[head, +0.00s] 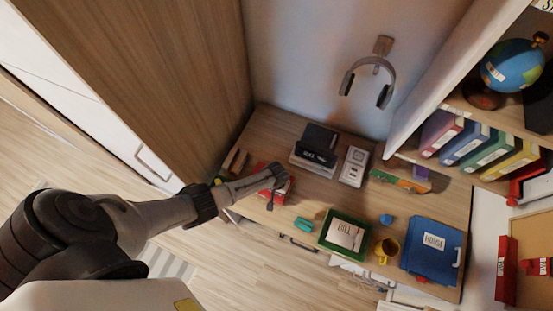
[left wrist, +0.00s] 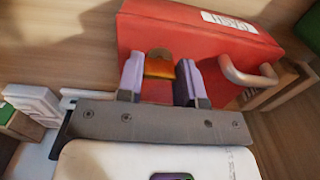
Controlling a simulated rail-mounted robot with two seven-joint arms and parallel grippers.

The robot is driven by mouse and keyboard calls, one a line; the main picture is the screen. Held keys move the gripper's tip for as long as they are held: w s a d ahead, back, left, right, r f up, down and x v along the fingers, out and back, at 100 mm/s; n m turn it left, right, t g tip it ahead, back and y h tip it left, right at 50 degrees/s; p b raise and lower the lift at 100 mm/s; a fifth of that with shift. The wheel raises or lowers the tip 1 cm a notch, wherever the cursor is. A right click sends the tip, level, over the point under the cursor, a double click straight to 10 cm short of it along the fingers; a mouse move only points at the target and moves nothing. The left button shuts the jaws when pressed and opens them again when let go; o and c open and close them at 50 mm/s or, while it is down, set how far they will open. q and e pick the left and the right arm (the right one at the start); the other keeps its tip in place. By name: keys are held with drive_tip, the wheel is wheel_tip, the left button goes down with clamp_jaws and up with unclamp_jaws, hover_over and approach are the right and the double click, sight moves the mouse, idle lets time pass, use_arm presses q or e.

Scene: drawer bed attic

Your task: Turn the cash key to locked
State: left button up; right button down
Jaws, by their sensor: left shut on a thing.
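The red cash box (head: 284,188) stands on the left part of the wooden desk, and it fills the upper middle of the left wrist view (left wrist: 200,40). It has a white label and a pale handle. The brass-orange cash key (left wrist: 160,66) is at the box's side, between the two fingers of my left gripper (left wrist: 160,82). My left gripper (head: 272,177) is shut on the key and covers part of the box in the head view. The key's turn angle cannot be told. My right gripper is not in view.
A dark flip clock (head: 318,154) and a grey device (head: 354,166) stand behind the box. A wooden wardrobe (head: 165,70) rises at the left.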

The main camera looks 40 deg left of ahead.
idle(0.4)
use_arm(q)
drive_tip(key=o, duration=0.9)
drive_tip(key=shift+o, duration=0.2)
drive_tip(key=shift+r+p, duration=0.3)
drive_tip(key=shift+r, duration=0.35)
wheel_tip(320, 180, up, 13)
drive_tip(key=p, duration=0.2)
drive_tip(key=shift+f, duration=0.2)
